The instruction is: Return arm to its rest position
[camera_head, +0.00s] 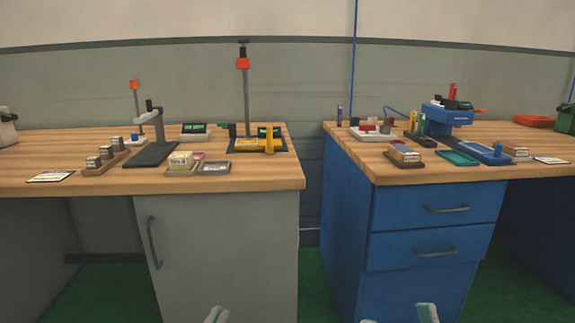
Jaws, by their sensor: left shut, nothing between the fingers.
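The tip of my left gripper (216,315) shows at the bottom edge of the head view, low in front of the grey cabinet. It is shut and empty. Pale tips of my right gripper (427,313) show at the bottom edge, in front of the blue drawers. Most of it is cut off by the frame, so its opening cannot be told. The arms themselves are out of view. Both grippers are apart from the benches.
A wooden bench on a grey cabinet (220,250) stands left, with a tall stand (244,100) and small blocks. A wooden bench on blue drawers (435,228) stands right, with a blue device (448,114) and trays. A narrow gap separates them. Green floor (115,295) shows below.

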